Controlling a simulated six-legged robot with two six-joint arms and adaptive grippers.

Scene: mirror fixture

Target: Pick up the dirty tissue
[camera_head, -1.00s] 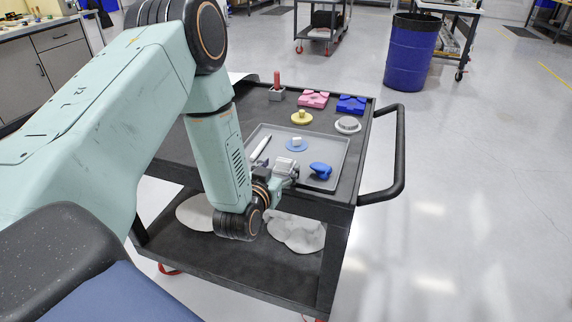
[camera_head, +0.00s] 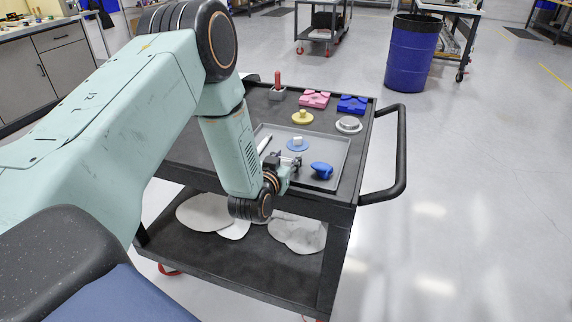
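No thing in view is clearly a dirty tissue. A small white block (camera_head: 297,140) rests on a round blue disc (camera_head: 297,146) in the grey tray (camera_head: 335,160) on the cart top; I cannot tell if it is the tissue. My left gripper (camera_head: 294,162) is over the near part of the tray, just on the near side of the disc. Its fingers are small and partly hidden by the wrist, so I cannot tell if they are open. My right gripper is not in view.
The tray also holds a blue object (camera_head: 321,170) and a white pen-like stick (camera_head: 264,143). Behind it are a yellow knob (camera_head: 302,118), a round grey piece (camera_head: 348,125), and pink (camera_head: 314,99) and blue blocks (camera_head: 351,104). Flat pale pieces (camera_head: 303,234) lie on the lower shelf.

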